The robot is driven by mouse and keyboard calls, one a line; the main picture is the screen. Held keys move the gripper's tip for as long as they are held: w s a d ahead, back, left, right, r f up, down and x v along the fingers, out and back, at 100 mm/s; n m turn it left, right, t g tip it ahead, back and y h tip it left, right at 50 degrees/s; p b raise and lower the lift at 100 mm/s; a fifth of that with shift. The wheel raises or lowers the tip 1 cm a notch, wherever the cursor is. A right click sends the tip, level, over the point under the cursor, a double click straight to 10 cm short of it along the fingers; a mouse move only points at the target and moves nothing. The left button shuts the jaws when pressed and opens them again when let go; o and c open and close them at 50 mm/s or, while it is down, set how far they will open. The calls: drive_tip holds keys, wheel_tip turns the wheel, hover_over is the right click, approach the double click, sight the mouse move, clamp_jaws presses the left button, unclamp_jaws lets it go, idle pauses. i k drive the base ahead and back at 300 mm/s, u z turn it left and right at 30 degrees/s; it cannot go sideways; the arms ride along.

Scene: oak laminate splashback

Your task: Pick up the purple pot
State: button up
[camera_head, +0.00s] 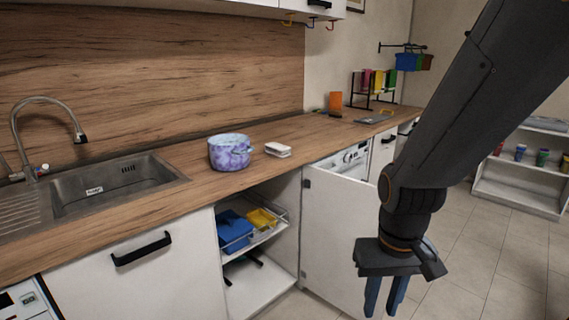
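The purple pot (229,158) stands upright on the wooden countertop (196,176), right of the sink. It is marbled purple and white with a pale blue rim and a small handle on its right side. My gripper (384,304) hangs at the lower right, in front of the counter, pointing down. It is well to the right of the pot and lower in the picture, apart from it. Its two blue fingers show a narrow gap with nothing visible between them. The fingertips come close to the bottom edge of the view.
A small white box (277,149) lies right of the pot. The sink (112,181) and its curved faucet (45,107) are at the left. A cabinet door (337,226) stands open below the counter, near my gripper. An orange container (335,104) stands farther back.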

sight(230, 152)
drive_tip(key=z, duration=0.5)
drive_tip(key=i, duration=0.9)
drive_tip(key=u, duration=1.2)
drive_tip(key=i, duration=0.8)
drive_tip(key=u, duration=0.7)
